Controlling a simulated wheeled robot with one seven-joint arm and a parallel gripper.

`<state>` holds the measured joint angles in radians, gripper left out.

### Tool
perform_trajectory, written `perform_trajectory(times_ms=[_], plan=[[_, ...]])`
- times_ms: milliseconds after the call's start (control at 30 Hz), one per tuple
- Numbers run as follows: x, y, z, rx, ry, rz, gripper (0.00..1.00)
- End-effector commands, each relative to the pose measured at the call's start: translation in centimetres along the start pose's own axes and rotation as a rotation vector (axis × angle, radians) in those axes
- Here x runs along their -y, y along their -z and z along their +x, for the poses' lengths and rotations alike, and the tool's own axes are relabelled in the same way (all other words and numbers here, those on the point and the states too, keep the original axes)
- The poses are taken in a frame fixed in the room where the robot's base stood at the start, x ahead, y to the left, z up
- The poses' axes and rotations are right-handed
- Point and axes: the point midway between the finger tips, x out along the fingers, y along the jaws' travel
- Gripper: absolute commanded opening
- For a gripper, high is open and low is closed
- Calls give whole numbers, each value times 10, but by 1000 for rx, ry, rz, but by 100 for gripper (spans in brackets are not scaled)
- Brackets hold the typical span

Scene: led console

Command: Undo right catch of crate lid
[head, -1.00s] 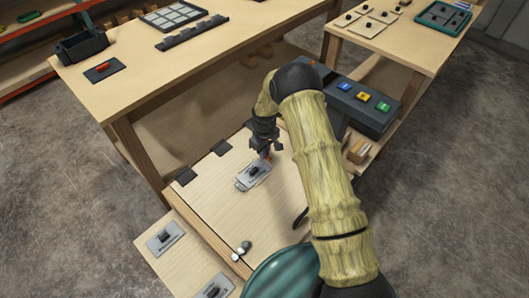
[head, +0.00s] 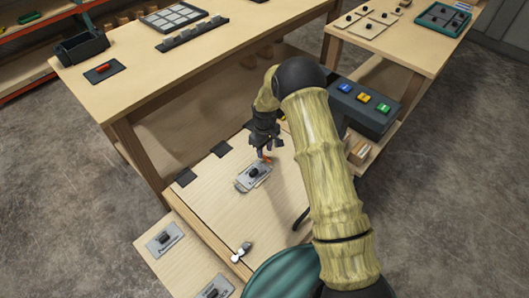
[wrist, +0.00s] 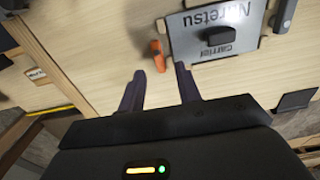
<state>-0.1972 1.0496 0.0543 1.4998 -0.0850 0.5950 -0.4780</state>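The crate lid (head: 215,190) is a pale wooden panel seen at a slant in the head view, with dark hinge-like plates along its upper left edge. A small silver fitting (head: 242,252), perhaps a catch, sits at its lower edge. A grey plate with a black knob (head: 253,177) lies on the lid; its printed label (wrist: 215,30) shows in the wrist view. A small orange piece (head: 265,159), perhaps a catch, is beside the plate. My gripper (head: 265,150) is above it. In the wrist view my gripper (wrist: 160,80) is open and empty, the orange piece (wrist: 157,55) ahead of its fingertips.
A console with blue, yellow and green buttons (head: 363,97) stands right of my arm. A large workbench (head: 170,75) is behind. Two more labelled plates (head: 165,238) are at lower left. My arm hides the lid's right side.

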Motion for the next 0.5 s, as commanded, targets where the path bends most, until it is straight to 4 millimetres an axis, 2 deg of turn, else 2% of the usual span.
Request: perform_trajectory(times_ms=[500], plan=[[0, 1, -104, -4, -3, -1, 34]])
